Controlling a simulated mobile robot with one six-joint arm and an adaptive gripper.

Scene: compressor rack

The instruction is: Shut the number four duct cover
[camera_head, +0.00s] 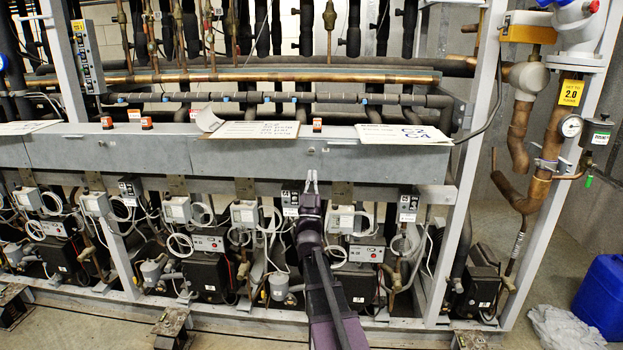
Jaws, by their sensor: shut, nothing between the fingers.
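A long grey metal duct (330,160) runs across the rack at mid-height. Pale sheets or panels lie along its top. The right one (405,134) carries the marking "C2 C4", and a printed one (255,130) lies near the middle. I cannot tell which piece is the number four cover. My gripper (312,176) is shut and empty. In the picture its fingertips overlap the lower edge of the duct's front face, right of centre; I cannot tell whether they touch it.
Several compressors with cables and grey boxes (244,213) stand below the duct. Copper pipes (250,77) run behind and above it. A slanted grey post (468,170) stands at the right, with a gauge (571,126) beyond it. A blue container (604,297) stands on the floor at far right.

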